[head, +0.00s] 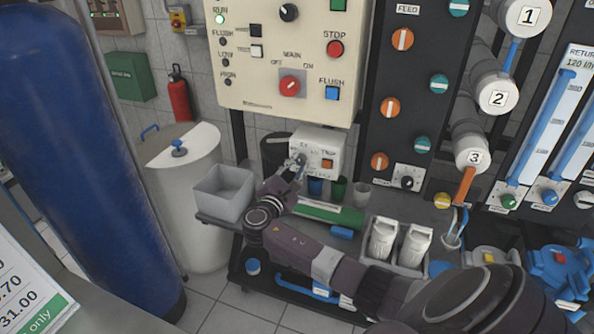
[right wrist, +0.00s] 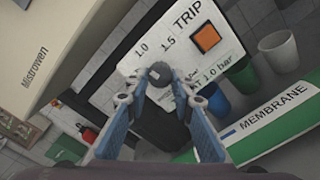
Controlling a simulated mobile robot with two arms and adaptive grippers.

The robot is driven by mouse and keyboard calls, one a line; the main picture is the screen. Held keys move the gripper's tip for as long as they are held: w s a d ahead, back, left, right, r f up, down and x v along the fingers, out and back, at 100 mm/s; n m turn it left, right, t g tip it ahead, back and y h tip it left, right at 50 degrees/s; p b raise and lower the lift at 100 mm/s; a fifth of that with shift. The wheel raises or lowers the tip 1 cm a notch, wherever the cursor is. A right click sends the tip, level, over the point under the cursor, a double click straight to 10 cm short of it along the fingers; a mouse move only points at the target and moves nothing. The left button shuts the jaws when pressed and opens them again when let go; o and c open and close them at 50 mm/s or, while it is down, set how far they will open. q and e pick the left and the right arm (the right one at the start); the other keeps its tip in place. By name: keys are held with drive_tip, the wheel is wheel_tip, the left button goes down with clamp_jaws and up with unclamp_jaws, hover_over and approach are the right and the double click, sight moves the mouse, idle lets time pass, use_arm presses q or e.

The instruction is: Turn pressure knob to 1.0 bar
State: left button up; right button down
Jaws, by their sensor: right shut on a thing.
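The pressure knob (right wrist: 160,73) is a small dark round knob on a white box (head: 322,143) labelled TRIP, with 1.0 and 1.5 printed above the knob in the right wrist view. My right gripper (right wrist: 160,80) is shut on the knob, one blue-padded finger on each side. In the head view my right gripper (head: 297,163) reaches the left part of the box front and hides the knob. I cannot tell which mark the knob points to. My left gripper is not in view.
An orange button (right wrist: 207,38) sits right of the knob. Blue (head: 315,187) and green (head: 338,190) cups stand below the box. A green-and-white membrane tube (head: 330,213) lies in front of them. A grey bin (head: 222,193) stands to the left.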

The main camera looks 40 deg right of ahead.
drive_tip(key=shift+f+m+b, duration=0.1)
drive_tip(key=shift+m+b, duration=0.4)
drive_tip(key=shift+m, duration=0.3)
drive_tip(key=c, duration=1.7)
unclamp_jaws()
drive_tip(key=shift+o, duration=0.2)
drive_tip(key=shift+a, duration=0.1)
drive_tip(key=v, duration=1.2)
drive_tip(key=shift+s, duration=0.1)
